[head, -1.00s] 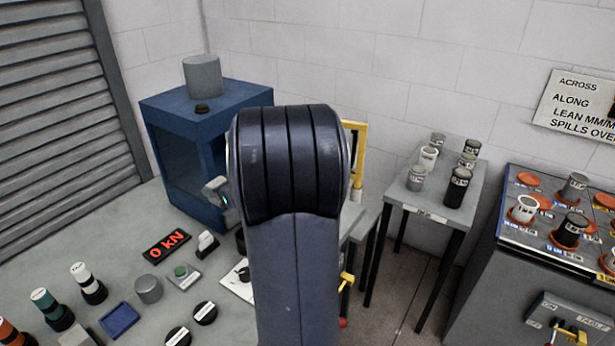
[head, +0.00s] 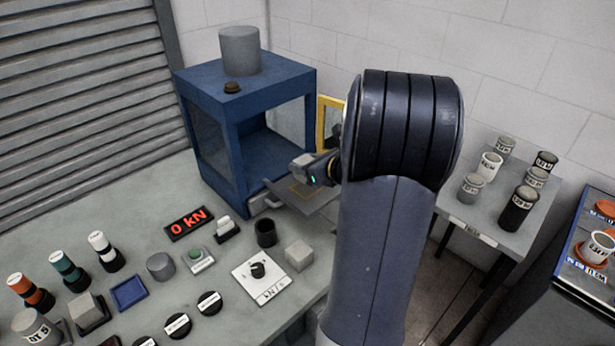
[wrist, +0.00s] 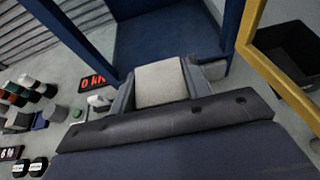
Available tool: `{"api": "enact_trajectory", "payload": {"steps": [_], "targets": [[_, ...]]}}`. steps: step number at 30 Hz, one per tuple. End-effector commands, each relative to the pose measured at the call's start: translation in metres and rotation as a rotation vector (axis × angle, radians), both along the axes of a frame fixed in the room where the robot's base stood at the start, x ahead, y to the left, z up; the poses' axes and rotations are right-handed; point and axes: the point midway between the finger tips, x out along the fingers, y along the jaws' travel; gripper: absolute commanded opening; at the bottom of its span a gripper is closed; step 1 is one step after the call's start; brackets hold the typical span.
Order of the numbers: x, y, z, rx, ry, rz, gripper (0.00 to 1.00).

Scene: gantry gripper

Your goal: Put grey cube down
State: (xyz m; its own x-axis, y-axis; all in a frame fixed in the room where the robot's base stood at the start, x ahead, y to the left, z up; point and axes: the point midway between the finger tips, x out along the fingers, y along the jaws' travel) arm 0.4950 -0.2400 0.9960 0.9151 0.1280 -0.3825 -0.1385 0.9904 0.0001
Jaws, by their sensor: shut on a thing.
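The grey cube (wrist: 160,84) is in the wrist view, with a finger on each side of it. My gripper (head: 308,166) is shut on it, in the air in front of the blue test frame (head: 240,88). I cannot tell the gap between cube and tray.
A yellow-framed panel (head: 322,122) stands just right of the blue frame. Another pale cube (head: 299,255), a dark cup (head: 266,233) and a dial plate (head: 252,283) are on the bench. Labelled cylinders (head: 519,209) fill the side table at right.

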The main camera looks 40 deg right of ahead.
Motion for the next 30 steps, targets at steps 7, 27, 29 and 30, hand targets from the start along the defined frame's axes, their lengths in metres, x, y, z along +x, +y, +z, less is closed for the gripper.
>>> {"api": "enact_trajectory", "payload": {"steps": [7, 27, 29, 30], "targets": [[0.0, 0.0, -0.033, 0.002, 0.0, -0.001, 0.14], [0.0, 0.0, -0.04, -0.001, 0.0, 0.0, 0.63], [0.0, 0.0, -0.04, -0.001, 0.0, 0.0, 0.67], [0.0, 0.0, -0.04, -0.001, 0.0, 0.0, 0.67]]}}
